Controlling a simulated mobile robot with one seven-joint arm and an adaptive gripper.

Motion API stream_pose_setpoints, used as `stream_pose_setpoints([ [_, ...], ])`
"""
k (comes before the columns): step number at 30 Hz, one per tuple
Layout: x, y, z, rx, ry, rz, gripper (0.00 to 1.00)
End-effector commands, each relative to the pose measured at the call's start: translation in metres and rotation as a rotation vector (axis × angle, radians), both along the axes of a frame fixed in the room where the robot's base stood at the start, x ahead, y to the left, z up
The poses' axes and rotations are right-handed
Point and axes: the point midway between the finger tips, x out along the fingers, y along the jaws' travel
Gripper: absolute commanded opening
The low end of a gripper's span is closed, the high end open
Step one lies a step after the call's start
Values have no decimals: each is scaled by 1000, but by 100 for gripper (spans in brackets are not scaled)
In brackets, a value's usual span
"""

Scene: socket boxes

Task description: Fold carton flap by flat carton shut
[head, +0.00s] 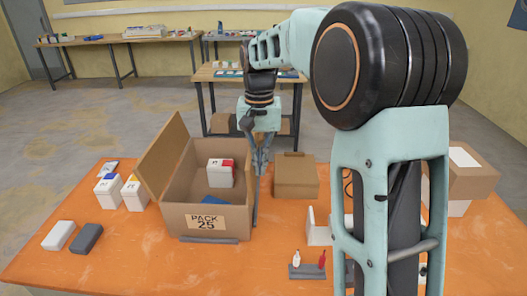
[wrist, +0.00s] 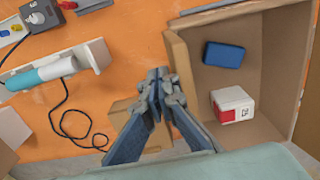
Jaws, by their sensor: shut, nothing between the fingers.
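The open carton (head: 182,220) with a "PACK 25" label stands on the orange table. Its left flap (head: 161,152) is raised and leans outward. A white and red box (head: 220,172) and a blue item (head: 215,200) are inside; the wrist view shows the box (wrist: 232,104) and the blue item (wrist: 224,54) too. My gripper (head: 260,168) is shut and empty at the carton's right side. In the wrist view its fingertips (wrist: 158,82) are beside a brown side panel (wrist: 181,62) of the carton; I cannot tell whether they touch it.
A smaller brown carton (head: 296,178) stands just right of the open one. White boxes (head: 133,197) stand at the left, with a white block (head: 59,235) and a dark block (head: 86,238) in front. A holder with bottles (head: 307,271) is at front right. The front middle table is mostly clear.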

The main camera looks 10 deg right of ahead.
Motion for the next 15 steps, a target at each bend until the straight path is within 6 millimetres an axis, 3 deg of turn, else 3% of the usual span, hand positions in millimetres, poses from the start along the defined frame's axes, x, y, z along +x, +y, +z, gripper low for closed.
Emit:
stream_pose_setpoints([
  [15,12,57,11,0,0,0,0],
])
